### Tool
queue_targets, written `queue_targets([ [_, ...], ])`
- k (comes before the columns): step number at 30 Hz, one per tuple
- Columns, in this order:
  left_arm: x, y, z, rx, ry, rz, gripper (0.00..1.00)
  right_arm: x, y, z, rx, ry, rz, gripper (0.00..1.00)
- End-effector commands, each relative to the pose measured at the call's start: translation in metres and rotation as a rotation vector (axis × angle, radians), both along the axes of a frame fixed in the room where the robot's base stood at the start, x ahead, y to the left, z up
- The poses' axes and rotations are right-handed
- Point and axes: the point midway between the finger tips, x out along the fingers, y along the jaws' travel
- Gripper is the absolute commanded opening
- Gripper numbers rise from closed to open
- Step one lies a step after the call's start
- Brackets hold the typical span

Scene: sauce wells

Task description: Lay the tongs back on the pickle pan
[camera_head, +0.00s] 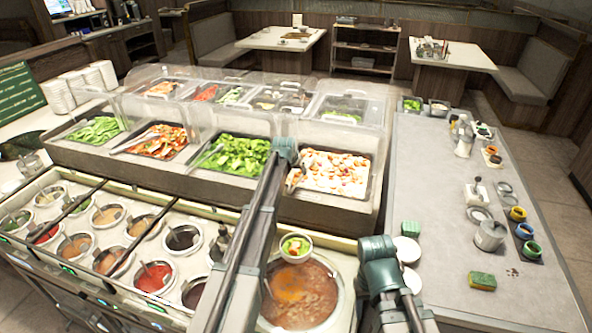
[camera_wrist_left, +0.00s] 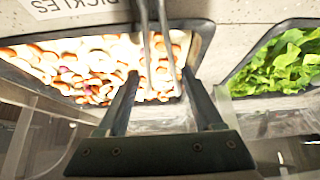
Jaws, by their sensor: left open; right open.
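The pickle pan (camera_head: 350,193) is a dark-rimmed pan of white and reddish pieces, set at the right end of the front row. In the left wrist view its dark rim (camera_wrist_left: 204,45) and an upside-down PICKLES label (camera_wrist_left: 62,5) show. The metal tongs (camera_head: 297,177) lie across the pan's left part. In the left wrist view the tongs' two arms (camera_wrist_left: 147,45) run over the food. My left gripper (camera_head: 286,152) is open above the pan, with the tongs between its fingers (camera_wrist_left: 160,76) in that view. My right gripper (camera_head: 377,249) is open over the counter's front right.
A small bowl of salad (camera_head: 295,247) sits by a large soup well (camera_head: 300,296). Several sauce wells fill the front left. The grey counter (camera_head: 440,190) is partly clear.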

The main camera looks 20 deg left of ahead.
Motion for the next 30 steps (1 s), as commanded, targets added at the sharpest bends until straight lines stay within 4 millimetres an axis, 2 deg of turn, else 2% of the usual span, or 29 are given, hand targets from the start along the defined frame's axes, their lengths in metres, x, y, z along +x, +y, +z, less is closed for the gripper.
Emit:
queue_targets([
  [1, -0.008, 0.0, 0.014, 0.0, 0.0, 0.0, 0.68, 0.0, 0.0, 0.014, 0.0, 0.0, -0.002, 0.5],
  [12, -0.047, 0.0, 0.071, -0.001, 0.0, 0.001, 0.68, 0.0, 0.0, 0.071, 0.003, 0.0, -0.012, 0.5],
  [15, -0.055, 0.0, 0.08, -0.001, 0.0, 0.001, 0.68, 0.0, 0.0, 0.08, 0.002, 0.001, -0.012, 0.5],
  [19, -0.06, 0.0, 0.086, -0.001, 0.0, 0.001, 0.68, 0.0, 0.0, 0.086, 0.002, 0.001, -0.011, 0.5],
  [27, -0.061, -0.001, 0.084, 0.0, 0.001, -0.001, 0.68, 0.0, 0.0, 0.085, 0.002, 0.001, -0.011, 0.5],
  [29, -0.068, -0.009, 0.083, 0.0, 0.013, -0.009, 0.68, 0.0, 0.0, 0.085, 0.002, 0.001, -0.011, 0.5],
  [30, -0.078, -0.019, 0.081, 0.001, 0.029, -0.02, 0.68, 0.0, 0.0, 0.085, 0.002, 0.001, -0.011, 0.5],
])
